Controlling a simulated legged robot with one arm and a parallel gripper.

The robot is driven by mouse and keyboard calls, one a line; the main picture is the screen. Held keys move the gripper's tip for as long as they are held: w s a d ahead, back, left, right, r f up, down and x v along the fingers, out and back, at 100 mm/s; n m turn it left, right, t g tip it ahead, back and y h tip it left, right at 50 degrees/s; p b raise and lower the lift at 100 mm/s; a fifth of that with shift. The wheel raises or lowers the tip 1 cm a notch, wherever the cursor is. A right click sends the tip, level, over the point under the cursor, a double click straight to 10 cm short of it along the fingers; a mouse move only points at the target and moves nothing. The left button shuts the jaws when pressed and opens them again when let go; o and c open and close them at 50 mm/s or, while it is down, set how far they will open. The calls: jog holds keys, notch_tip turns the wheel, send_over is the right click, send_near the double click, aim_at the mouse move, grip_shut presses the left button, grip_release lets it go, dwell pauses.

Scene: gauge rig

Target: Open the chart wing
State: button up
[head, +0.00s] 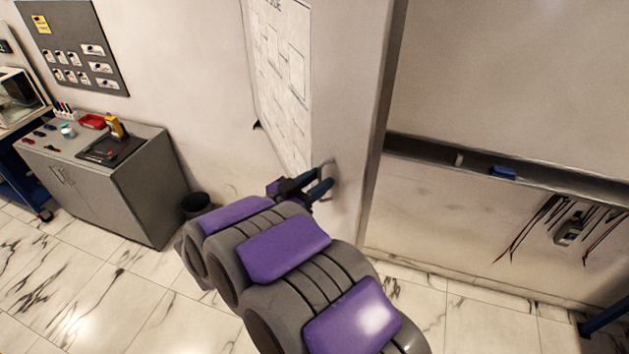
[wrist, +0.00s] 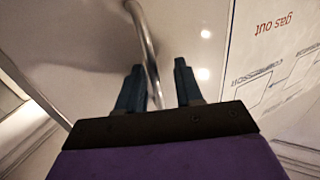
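The chart wing (head: 348,90) is a pale upright panel in the middle of the head view, beside a printed chart (head: 283,75). In the wrist view the chart (wrist: 275,65) shows at the right with the upside-down words "gas out". A curved metal handle (head: 329,168) stands out from the pale panel. In the wrist view the handle (wrist: 148,50) runs down between the two dark blue fingers of my gripper (wrist: 159,88). The fingers are apart, with the bar nearer the left one and a gap on the right. My gripper (head: 318,186) is at the handle in the head view.
A grey cabinet (head: 105,195) with tools on top stands at the left, with a dark bin (head: 195,203) beside it. A whiteboard (head: 510,75) with a ledge is at the right, and cables hang below it. Marble floor (head: 110,300) is clear at lower left.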

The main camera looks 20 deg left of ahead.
jog(key=shift+s+a, duration=0.3)
jog(key=shift+a, duration=0.1)
jog(key=b+v, duration=0.1)
jog(key=v, duration=1)
jog(key=shift+b, duration=0.4)
jog(key=shift+d, duration=0.15)
jog(key=shift+c, duration=0.2)
